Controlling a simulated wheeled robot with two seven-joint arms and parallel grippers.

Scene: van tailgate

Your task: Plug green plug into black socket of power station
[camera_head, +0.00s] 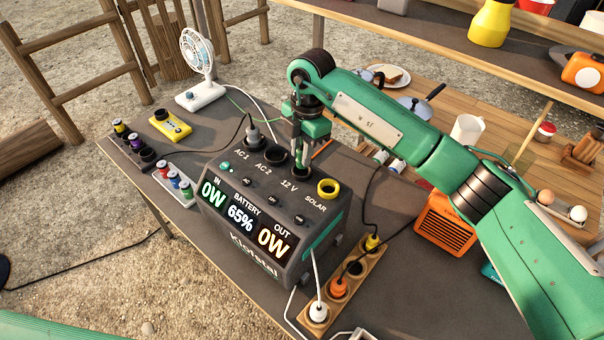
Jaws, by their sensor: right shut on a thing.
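The power station (285,215) is a dark box on the table, its display showing 65% and 0W twice. Its top has sockets labelled AC 1, AC 2, 12 V and SOLAR. A grey plug (254,136) stands in AC 1. AC 2 (275,155) is a dark, empty opening. SOLAR (328,188) has a yellow ring. My right gripper (301,150) points down at the 12 V socket (303,166), shut on what appears to be the green plug, mostly hidden by the fingers. I cannot tell how deep the plug sits. My left gripper is out of view.
A white fan (199,72) with a thin green cable stands behind left. A wooden power strip (344,287) with plugs stands right. An orange box (446,222) is farther right.

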